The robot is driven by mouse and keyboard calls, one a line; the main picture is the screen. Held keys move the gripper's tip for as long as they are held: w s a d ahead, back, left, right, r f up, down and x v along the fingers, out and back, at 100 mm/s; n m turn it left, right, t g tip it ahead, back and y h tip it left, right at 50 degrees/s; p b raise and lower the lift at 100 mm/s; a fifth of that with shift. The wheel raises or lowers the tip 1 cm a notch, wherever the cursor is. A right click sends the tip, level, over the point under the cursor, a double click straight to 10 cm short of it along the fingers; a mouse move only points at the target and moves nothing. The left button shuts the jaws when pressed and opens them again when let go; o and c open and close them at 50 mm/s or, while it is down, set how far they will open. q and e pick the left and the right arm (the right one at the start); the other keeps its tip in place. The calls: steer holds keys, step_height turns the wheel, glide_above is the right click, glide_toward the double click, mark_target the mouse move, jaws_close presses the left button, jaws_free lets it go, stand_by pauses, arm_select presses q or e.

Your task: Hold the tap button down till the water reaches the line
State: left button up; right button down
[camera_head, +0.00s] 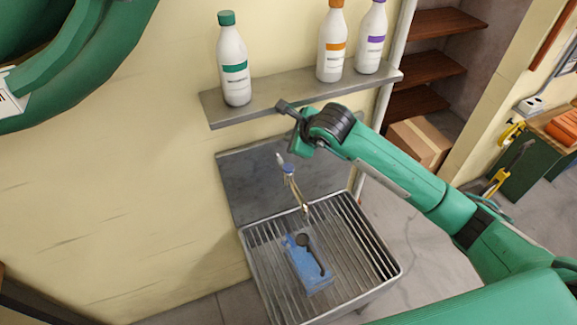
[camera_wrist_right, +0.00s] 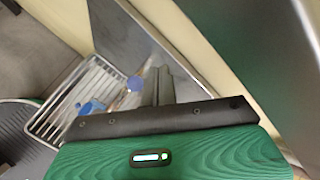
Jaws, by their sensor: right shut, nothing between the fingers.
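The tap (camera_head: 292,187) with a blue button (camera_head: 289,168) on top stands over the grated basin (camera_head: 380,262). The button also shows in the right wrist view (camera_wrist_right: 134,83). A blue see-through container (camera_head: 300,262) sits on the grate below the spout, with a dark round-headed, handled thing over it. I cannot make out a water level or a line on it. My right gripper (camera_head: 283,105) is shut and empty, above the tap by the shelf edge. Its fingertips (camera_wrist_right: 160,75) show right of the button in the wrist view, apart from it. My left gripper is out of view.
A wall shelf (camera_head: 285,108) carries a green-capped bottle (camera_head: 233,65), an orange-capped bottle (camera_head: 332,45) and a purple-banded bottle (camera_head: 371,40), close to my right gripper. A large green round thing (camera_head: 85,50) hangs at top left. A pale pipe runs right of the shelf.

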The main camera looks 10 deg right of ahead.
steer(key=shift+w, duration=0.1)
steer(key=b, duration=0.4)
glide_above(291, 169)
step_height(291, 169, down, 8)
steer(key=shift+r, duration=0.1)
steer(key=shift+w+f, duration=0.1)
steer(key=shift+f, duration=0.4)
steer(key=shift+r, duration=0.1)
stand_by(1.5)
steer(key=shift+f+b, duration=0.45)
steer(key=shift+b, duration=0.4)
